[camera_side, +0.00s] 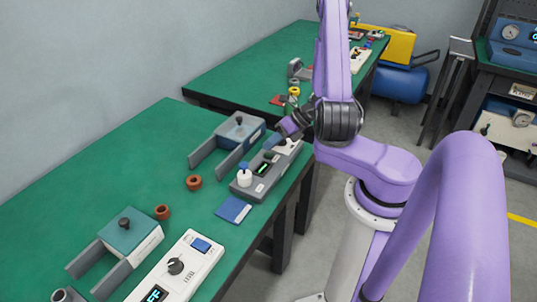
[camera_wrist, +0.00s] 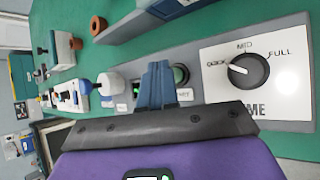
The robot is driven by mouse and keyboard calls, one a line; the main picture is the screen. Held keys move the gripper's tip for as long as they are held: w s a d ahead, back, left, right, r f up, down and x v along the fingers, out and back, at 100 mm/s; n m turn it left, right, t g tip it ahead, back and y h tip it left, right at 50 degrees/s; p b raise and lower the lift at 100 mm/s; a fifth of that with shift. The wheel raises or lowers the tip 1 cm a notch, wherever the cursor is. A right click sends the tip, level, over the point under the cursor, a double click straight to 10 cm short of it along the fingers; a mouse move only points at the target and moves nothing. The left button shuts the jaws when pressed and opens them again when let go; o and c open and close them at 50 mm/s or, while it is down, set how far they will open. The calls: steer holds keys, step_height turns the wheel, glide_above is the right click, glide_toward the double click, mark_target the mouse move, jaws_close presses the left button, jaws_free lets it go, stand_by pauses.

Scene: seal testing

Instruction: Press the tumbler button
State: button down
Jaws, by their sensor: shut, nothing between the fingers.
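A grey control unit (camera_side: 262,187) lies on the near green table with a lit green display (camera_side: 263,168). My gripper (camera_side: 272,143) is over its far part, with blue fingers pointing down. In the wrist view my gripper (camera_wrist: 158,64) is shut and empty, fingers together in front of the unit's grey panel (camera_wrist: 207,93). A dark round part with a green edge (camera_wrist: 182,75), possibly a button, shows just right of the fingers and is partly hidden by them. Whether the fingers touch the panel cannot be told. I cannot tell for sure which part is the tumbler button.
A dial (camera_wrist: 248,70) marked QUICK, MID and FULL sits right of my fingers. A grey forked fixture (camera_side: 237,132) stands behind the unit. A blue card (camera_side: 233,210) lies in front.

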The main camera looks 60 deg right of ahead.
mark_target(269, 154)
steer(key=shift+r, duration=0.1)
steer(key=shift+r, duration=2.4)
steer(key=shift+w+a+r+n, duration=0.2)
steer(key=shift+a+n, duration=0.2)
steer(key=shift+n, duration=0.1)
steer(key=s+a+r+n+g+y, duration=0.15)
steer(key=a+r+n+g, duration=0.3)
steer(key=a+n, duration=0.55)
steer(key=s+a+r+n+g+h, duration=0.1)
steer(key=s+a+r+n+g, duration=0.3)
steer(key=n, duration=0.9)
steer(key=s+a+r+n+h, duration=0.2)
steer(key=s+n, duration=0.5)
steer(key=n, duration=0.6)
steer(key=s+a+r+n+t+h, duration=0.1)
steer(key=s+a+r+n+h, duration=0.2)
steer(key=s+n, duration=0.4)
steer(key=a+n, duration=0.1)
steer(key=n, duration=0.5)
steer(key=shift+s+r, duration=0.15)
steer(key=shift+r, duration=0.05)
